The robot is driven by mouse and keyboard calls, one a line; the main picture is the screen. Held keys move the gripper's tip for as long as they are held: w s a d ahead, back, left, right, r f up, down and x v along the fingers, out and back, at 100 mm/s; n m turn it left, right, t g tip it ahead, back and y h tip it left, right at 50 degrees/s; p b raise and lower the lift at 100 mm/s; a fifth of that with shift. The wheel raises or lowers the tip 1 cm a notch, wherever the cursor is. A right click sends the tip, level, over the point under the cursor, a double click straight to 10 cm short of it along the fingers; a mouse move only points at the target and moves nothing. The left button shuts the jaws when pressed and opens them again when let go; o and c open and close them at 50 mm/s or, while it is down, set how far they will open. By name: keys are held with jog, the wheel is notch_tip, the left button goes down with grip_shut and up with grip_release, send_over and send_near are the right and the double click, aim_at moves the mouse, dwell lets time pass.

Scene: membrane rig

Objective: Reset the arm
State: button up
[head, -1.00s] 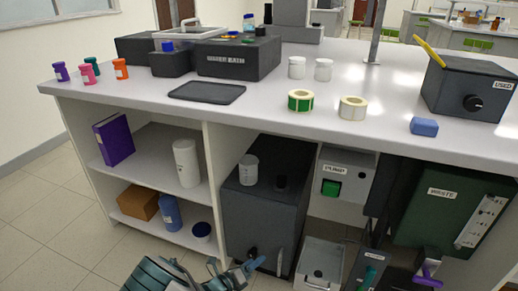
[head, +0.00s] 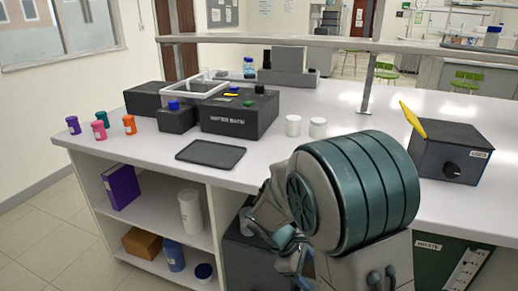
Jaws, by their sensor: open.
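My arm (head: 365,190) is folded up large in the middle of the head view, in front of the bench. My gripper (head: 287,248) shows at the arm's lower left, in front of the bench's open lower part. Its jaws are open, and I see nothing between them. The arm hides part of the bench top and much of the space below it.
The white bench (head: 130,150) carries a black water bath (head: 240,118), a dark tray (head: 210,154), two white jars (head: 292,125) and a used box (head: 450,150) with a yellow item on it. Shelves (head: 160,205) hold a purple binder. Floor is free at left.

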jog(key=s+d+r+m+t+y+p, duration=0.1)
jog(key=s+r+m+y+p, duration=0.1)
jog(key=r, duration=0.6)
jog(key=s+r+m+t+y+p, duration=0.1)
jog(key=s+r+m+y+p, duration=0.1)
jog(key=s+r+m+p, duration=0.3)
jog(key=s+d+r+m+t+y+p, duration=0.1)
jog(key=s+r+m+y+p, duration=0.1)
jog(key=s+r+m, duration=0.4)
notch_tip(320, 180, up, 5)
jog(key=shift+d+f+m+p, duration=0.1)
jog(key=shift+d+m+p, duration=0.3)
jog(key=shift+p, duration=0.4)
